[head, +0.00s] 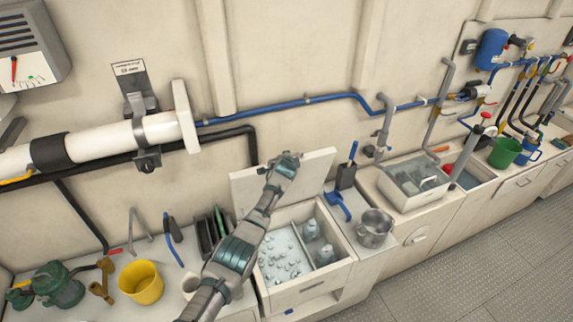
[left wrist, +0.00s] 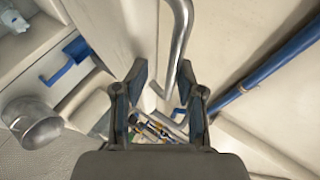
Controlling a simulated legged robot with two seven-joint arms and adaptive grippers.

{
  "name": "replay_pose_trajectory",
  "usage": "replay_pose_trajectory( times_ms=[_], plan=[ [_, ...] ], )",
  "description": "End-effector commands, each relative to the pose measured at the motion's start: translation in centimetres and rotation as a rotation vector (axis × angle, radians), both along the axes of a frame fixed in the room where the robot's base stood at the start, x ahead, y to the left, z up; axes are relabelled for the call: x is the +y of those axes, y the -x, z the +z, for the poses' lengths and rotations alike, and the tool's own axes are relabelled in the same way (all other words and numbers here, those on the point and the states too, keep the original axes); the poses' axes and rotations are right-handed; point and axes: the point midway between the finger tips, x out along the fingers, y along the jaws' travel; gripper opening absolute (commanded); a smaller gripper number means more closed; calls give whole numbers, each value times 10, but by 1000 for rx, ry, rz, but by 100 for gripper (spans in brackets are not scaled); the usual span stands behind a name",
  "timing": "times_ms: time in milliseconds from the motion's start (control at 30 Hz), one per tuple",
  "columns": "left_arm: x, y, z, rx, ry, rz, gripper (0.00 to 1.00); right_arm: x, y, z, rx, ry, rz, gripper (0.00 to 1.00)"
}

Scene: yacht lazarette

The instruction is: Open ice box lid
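The ice box (head: 312,287) stands in the counter, with ice (head: 282,262) in its left compartment and bottles (head: 318,245) in the right one. Its white lid (head: 317,172) is raised, standing steeply behind the box near the wall. My left gripper (head: 286,163) is at the lid's upper part, its arm crossing in front of the lid and the box's left side. In the left wrist view, the fingers (left wrist: 160,75) are apart, with a bent metal handle (left wrist: 183,30) passing between them. I cannot tell whether they touch it. My right gripper is in neither view.
A yellow bucket (head: 140,282) and tools lie left. A blue pipe (head: 280,106) runs along the wall above the lid.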

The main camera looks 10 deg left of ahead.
Motion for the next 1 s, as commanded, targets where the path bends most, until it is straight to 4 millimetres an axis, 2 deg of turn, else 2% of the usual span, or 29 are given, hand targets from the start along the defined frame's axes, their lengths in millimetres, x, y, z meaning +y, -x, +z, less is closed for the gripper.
replay_pose_trajectory(
  times_ms=[267,700,1000],
  plan=[
    [-2,21,11,-2,2,-2,37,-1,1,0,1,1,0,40],
    [-10,78,44,2,1,-1,37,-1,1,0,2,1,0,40],
    [-12,96,54,5,0,-1,37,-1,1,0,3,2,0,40]
  ],
)
